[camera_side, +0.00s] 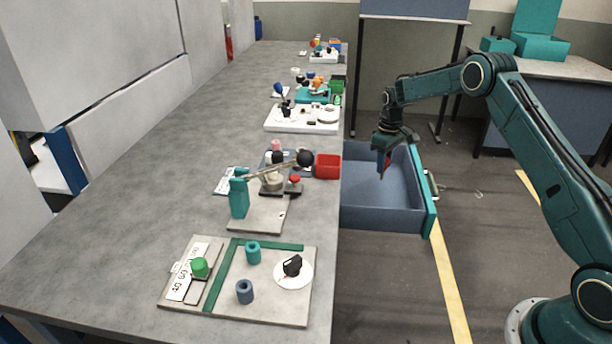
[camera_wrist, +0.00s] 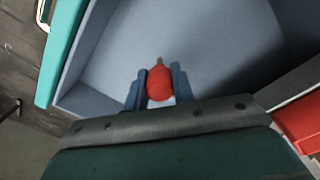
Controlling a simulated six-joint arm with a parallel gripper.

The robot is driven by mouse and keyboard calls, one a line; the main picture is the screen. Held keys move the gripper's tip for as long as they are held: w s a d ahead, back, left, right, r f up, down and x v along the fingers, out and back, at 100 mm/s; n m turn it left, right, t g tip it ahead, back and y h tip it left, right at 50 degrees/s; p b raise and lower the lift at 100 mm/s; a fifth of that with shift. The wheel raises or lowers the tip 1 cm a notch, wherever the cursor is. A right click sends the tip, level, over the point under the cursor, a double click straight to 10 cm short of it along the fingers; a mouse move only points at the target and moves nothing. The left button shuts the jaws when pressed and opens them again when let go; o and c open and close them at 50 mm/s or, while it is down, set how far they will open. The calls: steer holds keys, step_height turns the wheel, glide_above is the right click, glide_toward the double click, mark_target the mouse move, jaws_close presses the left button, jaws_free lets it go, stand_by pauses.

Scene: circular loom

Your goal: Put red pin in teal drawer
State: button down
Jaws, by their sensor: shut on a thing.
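The red pin (camera_wrist: 159,82) is between the two fingers of my gripper (camera_wrist: 157,88) in the wrist view. My gripper is shut on it. In the side view my gripper (camera_side: 383,160) points down over the open teal drawer (camera_side: 432,205), and a bit of the red pin (camera_side: 387,160) shows at the fingertips. The drawer has a teal front and a blue-grey inside, and its visible floor is empty. In the wrist view the drawer's teal front (camera_wrist: 62,50) is at the left. The pin appears above the drawer floor, not touching it.
The long grey table (camera_side: 120,190) lies left of the drawer. A board with teal and blue cylinders, a green knob and a black dial (camera_side: 292,266) is at the front. Several other stations stand farther back.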

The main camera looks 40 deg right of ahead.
steer(key=shift+f, duration=2.15)
steer(key=shift+f, duration=0.1)
steer(key=c, duration=1.2)
jaws_free()
steer(key=shift+o, duration=0.2)
step_height(320, 180, up, 12)
steer(key=shift+f, duration=0.15)
steer(key=shift+r, duration=0.3)
